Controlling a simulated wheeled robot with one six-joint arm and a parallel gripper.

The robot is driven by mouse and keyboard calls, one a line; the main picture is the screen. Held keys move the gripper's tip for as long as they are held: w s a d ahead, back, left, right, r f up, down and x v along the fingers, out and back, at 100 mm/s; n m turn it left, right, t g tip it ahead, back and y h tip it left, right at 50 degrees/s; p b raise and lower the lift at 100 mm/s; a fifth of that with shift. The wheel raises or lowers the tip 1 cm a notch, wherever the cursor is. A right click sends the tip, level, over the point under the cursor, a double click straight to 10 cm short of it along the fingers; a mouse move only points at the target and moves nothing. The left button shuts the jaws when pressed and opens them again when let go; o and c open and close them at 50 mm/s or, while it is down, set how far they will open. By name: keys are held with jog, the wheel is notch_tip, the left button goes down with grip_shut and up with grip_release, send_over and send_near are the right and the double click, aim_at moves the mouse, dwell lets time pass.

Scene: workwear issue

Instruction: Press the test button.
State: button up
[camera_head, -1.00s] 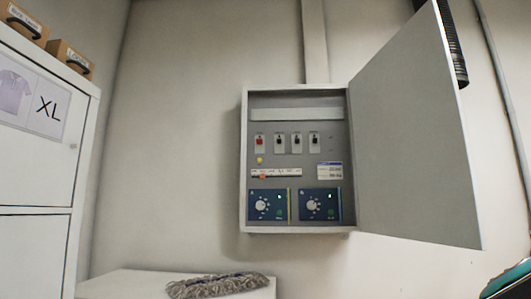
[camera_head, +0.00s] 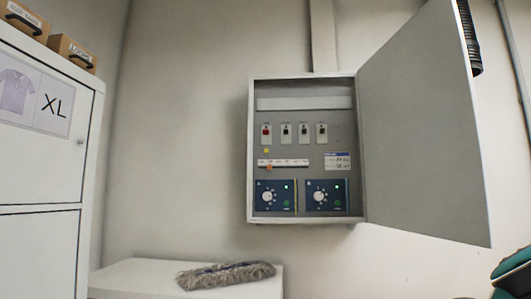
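A grey wall cabinet (camera_head: 251,120) hangs on the wall with its door (camera_head: 420,130) swung wide open to the right. Inside, a row of switches runs across the upper part, with a red one (camera_head: 266,131) at the left and dark ones beside it. A small yellow round button (camera_head: 266,151) sits below the red switch. Below it is a white strip (camera_head: 290,162) with an orange mark. Two blue modules with dials, the left one (camera_head: 273,197) and the right one (camera_head: 326,196), fill the bottom; each has a small green spot. Lettering is too small to read. My gripper is not in view.
A white locker (camera_head: 40,180) marked XL stands at the left, with boxes (camera_head: 72,52) on top. A grey mop head (camera_head: 228,275) lies on a low white surface (camera_head: 135,278) below the cabinet. A teal-and-dark thing (camera_head: 515,270) cuts into the lower right corner.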

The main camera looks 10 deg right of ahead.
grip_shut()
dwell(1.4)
